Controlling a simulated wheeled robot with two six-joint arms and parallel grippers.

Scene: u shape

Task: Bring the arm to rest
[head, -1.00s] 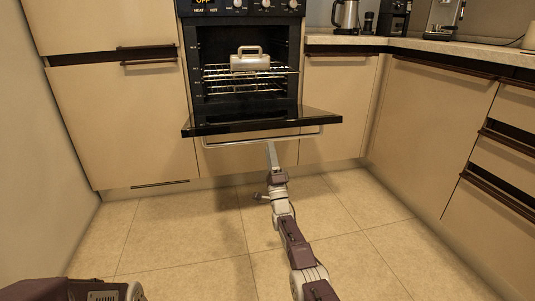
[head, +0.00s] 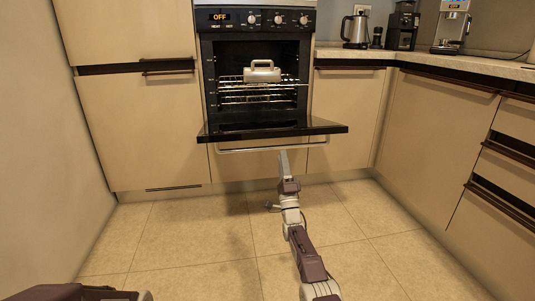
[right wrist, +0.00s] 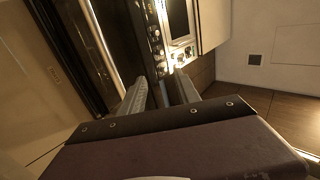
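My right gripper (head: 283,158) is at the far end of my right arm, just below the oven door's handle in the head view. Its two fingers (right wrist: 162,92) stand apart in the right wrist view, with nothing seen between them. I cannot tell whether it touches the handle. My left gripper is out of view; only a dark arm part shows at the bottom left of the head view.
The oven (head: 255,45) stands open, its door (head: 270,131) folded down and jutting out. A silver handled object (head: 262,72) sits on the oven rack (head: 240,90). Cabinets (head: 435,135) line the right side. The tiled floor (head: 190,235) is clear.

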